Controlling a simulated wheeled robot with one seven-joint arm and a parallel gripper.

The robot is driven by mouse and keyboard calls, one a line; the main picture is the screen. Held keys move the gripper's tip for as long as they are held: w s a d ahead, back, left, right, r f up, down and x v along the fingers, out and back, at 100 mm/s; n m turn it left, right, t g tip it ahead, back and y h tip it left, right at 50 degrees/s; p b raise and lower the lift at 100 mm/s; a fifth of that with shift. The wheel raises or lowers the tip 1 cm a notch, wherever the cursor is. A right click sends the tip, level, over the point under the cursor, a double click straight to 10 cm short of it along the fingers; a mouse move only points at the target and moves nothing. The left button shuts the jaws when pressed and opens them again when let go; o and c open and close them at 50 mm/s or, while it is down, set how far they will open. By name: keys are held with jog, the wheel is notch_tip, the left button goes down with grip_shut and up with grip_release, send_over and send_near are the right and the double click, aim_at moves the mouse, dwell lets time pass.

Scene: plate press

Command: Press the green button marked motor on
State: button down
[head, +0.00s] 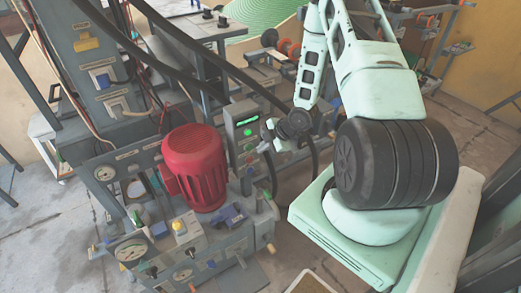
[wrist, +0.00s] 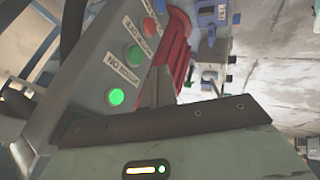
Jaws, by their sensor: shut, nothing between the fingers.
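A grey control box (head: 238,112) stands behind the red motor in the head view, with green lights on its face. In the wrist view its sloped panel (wrist: 95,75) carries a bright green round light or button (wrist: 116,97), a darker green button (wrist: 135,55) and a red button (wrist: 150,24) in a slanting row. White labels lie beside them, turned over; one (wrist: 122,70), between the two green rounds, seems to read motor on. My gripper (head: 267,136) is just right of the box face in the head view. In the wrist view its fingers (wrist: 158,88) are shut and empty, right of the green rounds; contact cannot be told.
The red motor (head: 196,168) stands left of and in front of the box. Gauges, valves and a blue fitting (head: 230,216) crowd the bench below. Thick black hoses (head: 215,65) run across above the box. Open floor (head: 45,235) lies at the left.

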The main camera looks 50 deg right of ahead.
jog(key=v, duration=0.8)
jog(key=shift+a, duration=0.1)
dwell(0.7)
jog(key=w+a+r+m+g+h, duration=0.1)
jog(key=w+a+r+m+g, duration=0.1)
jog(key=a+r, duration=0.65)
jog(key=w+a+r+m+g+h, duration=0.15)
jog(key=a+r, duration=0.35)
jog(key=a, duration=0.7)
jog(key=s+a+r+m+g, duration=0.1)
jog(key=s+a+r, duration=0.3)
jog(key=s+a, duration=0.4)
jog(key=s+a+r+m+g, duration=0.1)
jog(key=s+a+r+g, duration=0.1)
jog(key=s+a+r, duration=0.3)
jog(key=s+a, duration=0.3)
jog(key=s, duration=0.4)
jog(key=shift+s+a+m, duration=0.35)
jog(key=shift+a, duration=0.05)
